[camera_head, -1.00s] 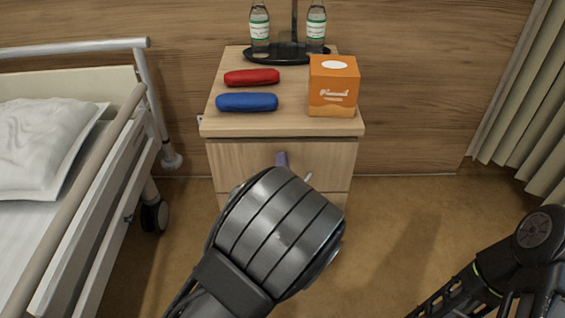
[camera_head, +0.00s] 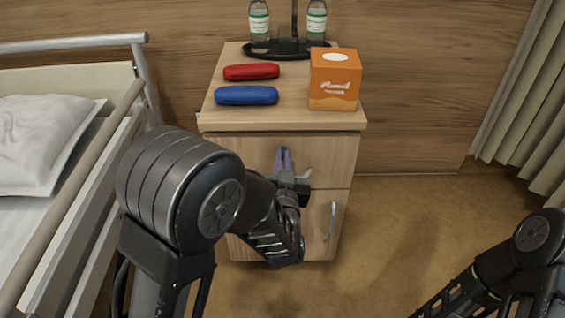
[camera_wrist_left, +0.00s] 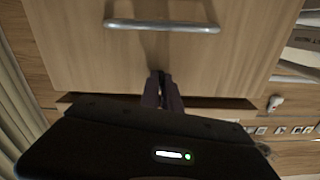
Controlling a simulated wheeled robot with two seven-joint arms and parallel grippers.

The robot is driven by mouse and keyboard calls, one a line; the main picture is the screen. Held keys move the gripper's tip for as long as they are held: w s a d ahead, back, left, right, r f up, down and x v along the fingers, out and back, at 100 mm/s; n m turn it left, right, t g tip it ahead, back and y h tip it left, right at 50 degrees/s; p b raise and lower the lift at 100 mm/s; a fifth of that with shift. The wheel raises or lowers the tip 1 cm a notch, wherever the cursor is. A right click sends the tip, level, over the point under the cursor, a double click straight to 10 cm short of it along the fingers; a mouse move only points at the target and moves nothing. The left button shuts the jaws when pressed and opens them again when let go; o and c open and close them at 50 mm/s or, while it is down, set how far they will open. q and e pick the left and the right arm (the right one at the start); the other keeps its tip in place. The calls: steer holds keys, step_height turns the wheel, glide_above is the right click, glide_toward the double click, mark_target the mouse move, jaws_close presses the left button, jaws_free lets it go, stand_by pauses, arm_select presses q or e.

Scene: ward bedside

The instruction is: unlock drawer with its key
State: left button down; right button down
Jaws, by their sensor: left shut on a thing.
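The bedside cabinet's top drawer (camera_head: 242,155) is closed, with a grey bar handle that shows in the wrist view (camera_wrist_left: 162,26). My left gripper (camera_head: 283,153) is at the upper part of this drawer front. Its fingers point at the wood near the drawer's top edge, and in the wrist view the gripper (camera_wrist_left: 161,78) is close to the panel. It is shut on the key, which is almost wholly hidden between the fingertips. The lock is hidden too, so I cannot tell whether the key is in it. My right gripper is out of view.
On the cabinet top (camera_head: 222,122) are a red case (camera_head: 251,72), a blue case (camera_head: 246,95), an orange tissue box (camera_head: 334,80) and two bottles. A lower door with a handle (camera_head: 332,220) is below. The bed (camera_head: 70,200) is left; floor at right is clear.

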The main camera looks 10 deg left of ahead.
arm_select(q)
steer(key=shift+n+b, duration=0.5)
steer(key=shift+n, duration=0.6)
steer(key=c, duration=1.6)
jaws_free()
steer(key=shift+v, duration=3.9)
steer(key=shift+f, duration=0.1)
